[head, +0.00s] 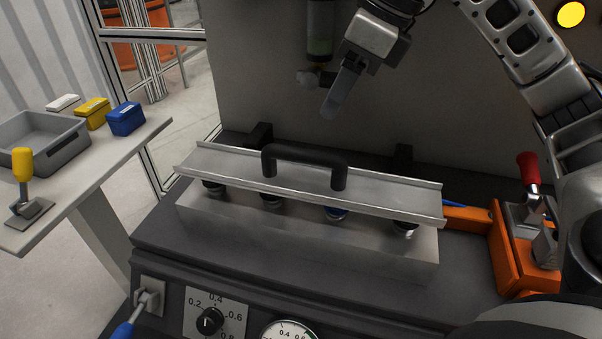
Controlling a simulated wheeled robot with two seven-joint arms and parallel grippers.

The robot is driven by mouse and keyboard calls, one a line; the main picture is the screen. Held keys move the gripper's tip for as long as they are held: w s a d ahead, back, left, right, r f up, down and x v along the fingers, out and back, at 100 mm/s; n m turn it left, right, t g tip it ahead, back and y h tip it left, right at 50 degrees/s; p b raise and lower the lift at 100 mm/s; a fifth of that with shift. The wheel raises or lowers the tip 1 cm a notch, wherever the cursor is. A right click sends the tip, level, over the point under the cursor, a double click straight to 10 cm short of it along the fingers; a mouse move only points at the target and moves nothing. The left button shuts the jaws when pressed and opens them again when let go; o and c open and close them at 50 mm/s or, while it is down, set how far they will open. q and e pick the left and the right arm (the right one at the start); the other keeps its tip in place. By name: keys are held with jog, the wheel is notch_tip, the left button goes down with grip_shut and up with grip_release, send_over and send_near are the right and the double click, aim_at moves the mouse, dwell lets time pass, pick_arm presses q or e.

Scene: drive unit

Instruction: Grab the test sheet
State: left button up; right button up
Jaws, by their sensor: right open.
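The metal test sheet (225,167) is a long plate with turned-up edges and a black arched handle (304,157) on top. It lies over several round cups on a grey metal block (300,232), one of them blue. My right gripper (336,103) hangs above and behind the handle, pointing down, apart from the sheet and empty. Its fingers overlap from this angle. My left gripper does not show.
An orange clamp with a red handle (527,168) stands at the right. A dial (210,320) and gauge (288,332) are on the front panel. A side table at the left holds a grey tray (62,163), small boxes (126,119) and a yellow-handled clamp (22,165).

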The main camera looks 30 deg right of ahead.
aim_at(306, 149)
jog(key=x, duration=0.7)
jog(key=shift+w+a+f, duration=0.1)
jog(key=shift+f, duration=0.1)
jog(key=shift+x, duration=2.75)
jog(key=shift+w, duration=0.1)
jog(key=shift+f+b, duration=0.2)
jog(key=shift+b, duration=0.1)
jog(key=shift+c, duration=0.3)
grip_shut()
jog(key=shift+r, duration=0.1)
